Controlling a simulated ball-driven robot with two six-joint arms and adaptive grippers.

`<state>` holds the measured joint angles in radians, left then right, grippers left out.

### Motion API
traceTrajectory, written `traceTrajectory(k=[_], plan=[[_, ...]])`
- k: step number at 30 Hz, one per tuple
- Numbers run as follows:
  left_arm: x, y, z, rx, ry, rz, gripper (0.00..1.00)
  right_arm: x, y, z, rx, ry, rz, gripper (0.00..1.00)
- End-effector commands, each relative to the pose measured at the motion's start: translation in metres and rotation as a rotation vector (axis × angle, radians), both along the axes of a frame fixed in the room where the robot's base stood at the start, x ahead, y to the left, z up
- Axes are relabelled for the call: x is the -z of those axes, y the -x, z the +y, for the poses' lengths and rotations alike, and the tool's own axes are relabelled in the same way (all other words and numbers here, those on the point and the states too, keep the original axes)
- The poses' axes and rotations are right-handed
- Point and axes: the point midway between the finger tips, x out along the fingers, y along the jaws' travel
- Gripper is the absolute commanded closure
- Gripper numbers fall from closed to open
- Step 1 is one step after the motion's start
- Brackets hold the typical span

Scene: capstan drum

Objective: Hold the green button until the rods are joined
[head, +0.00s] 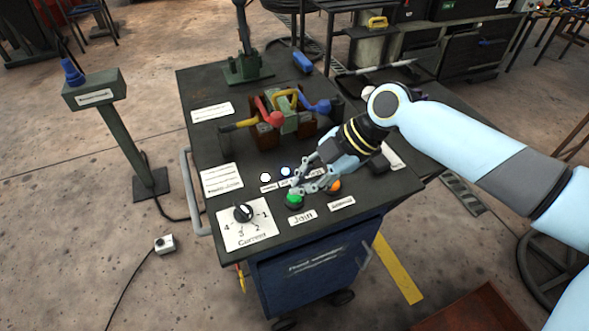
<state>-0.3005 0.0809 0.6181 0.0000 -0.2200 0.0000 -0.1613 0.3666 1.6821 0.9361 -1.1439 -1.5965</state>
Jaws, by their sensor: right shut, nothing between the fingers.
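The green button (294,202) sits on the top of the dark cart near its front edge, behind the Join label (302,216). My right gripper (297,188) reaches in from the right, shut and empty, with its fingertips at the green button; they appear to touch it, but I cannot tell how far it is pressed. The rod clamp unit (287,113) stands at the middle of the cart, with red, yellow and blue handles. A yellow-tipped rod (238,125) sticks out at its left; whether the rods are joined cannot be made out. My left gripper is not in view.
An orange button (334,186) lies just right of the gripper. A current dial (243,212) is at the front left. A white lamp (265,177) and a bluish lamp (285,171) stand behind the buttons. A post with a blue knob (72,72) stands left, on open floor.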

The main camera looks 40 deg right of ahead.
Motion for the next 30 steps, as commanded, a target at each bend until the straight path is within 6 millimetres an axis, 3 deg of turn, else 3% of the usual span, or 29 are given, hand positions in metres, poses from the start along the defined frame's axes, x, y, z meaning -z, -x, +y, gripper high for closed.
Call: traceTrajectory(k=[1,3,9,22,30], plan=[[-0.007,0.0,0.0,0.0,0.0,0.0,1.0,-0.017,-0.011,-0.002,-0.067,-0.004,-0.058,1.0],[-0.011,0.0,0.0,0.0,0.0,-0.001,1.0,-0.031,-0.021,-0.002,-0.148,-0.012,-0.131,1.0],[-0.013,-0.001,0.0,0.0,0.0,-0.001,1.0,-0.047,-0.032,-0.003,-0.239,-0.018,-0.222,1.0],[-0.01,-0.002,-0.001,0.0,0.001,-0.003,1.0,-0.042,-0.031,-0.002,-0.24,-0.018,-0.222,1.0],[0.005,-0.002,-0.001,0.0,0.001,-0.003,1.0,-0.017,-0.031,-0.002,-0.238,-0.017,-0.221,1.0]])
